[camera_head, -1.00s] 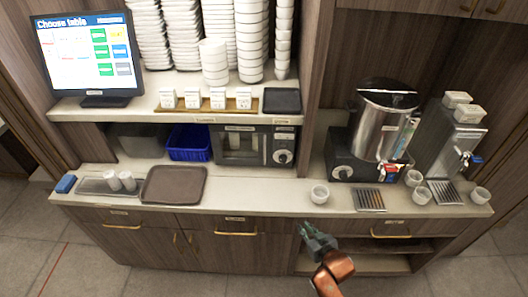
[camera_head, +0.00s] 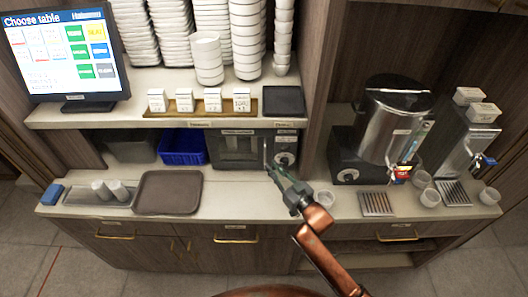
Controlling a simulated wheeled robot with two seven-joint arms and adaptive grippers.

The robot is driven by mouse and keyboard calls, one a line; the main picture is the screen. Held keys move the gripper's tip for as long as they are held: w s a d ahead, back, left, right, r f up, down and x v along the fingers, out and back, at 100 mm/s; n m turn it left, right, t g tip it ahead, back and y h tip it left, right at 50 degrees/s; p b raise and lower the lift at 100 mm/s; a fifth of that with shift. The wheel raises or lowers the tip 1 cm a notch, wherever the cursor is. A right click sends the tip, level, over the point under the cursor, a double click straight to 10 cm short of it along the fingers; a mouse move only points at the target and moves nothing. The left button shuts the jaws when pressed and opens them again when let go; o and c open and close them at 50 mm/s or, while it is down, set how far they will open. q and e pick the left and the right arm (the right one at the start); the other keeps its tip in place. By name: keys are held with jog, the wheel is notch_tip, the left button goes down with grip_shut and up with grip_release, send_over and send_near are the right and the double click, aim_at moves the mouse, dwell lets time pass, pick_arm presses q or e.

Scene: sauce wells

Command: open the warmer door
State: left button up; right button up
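The warmer (camera_head: 232,148) is a silver and black box with a dark door window, on the counter under the shelf. Its door looks shut. A thin upright handle (camera_head: 265,150) stands at the door's right edge, left of a round knob (camera_head: 285,159). My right gripper (camera_head: 273,172) is just in front of the warmer, close to the lower end of the handle. I cannot tell whether it touches the handle or whether its fingers are apart. My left gripper is not in view.
A brown tray (camera_head: 168,192) lies on the counter left of my gripper, with a blue bin (camera_head: 183,146) behind it. A white cup (camera_head: 322,197) stands right beside my arm. A steel urn (camera_head: 392,120) stands further right. Stacked bowls (camera_head: 207,58) fill the shelf above.

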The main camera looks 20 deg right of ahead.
aim_at(265, 157)
jog(key=x, duration=0.6)
jog(key=shift+w+d+r, duration=0.1)
jog(key=shift+w+d, duration=0.15)
jog(key=c, duration=0.3)
grip_shut()
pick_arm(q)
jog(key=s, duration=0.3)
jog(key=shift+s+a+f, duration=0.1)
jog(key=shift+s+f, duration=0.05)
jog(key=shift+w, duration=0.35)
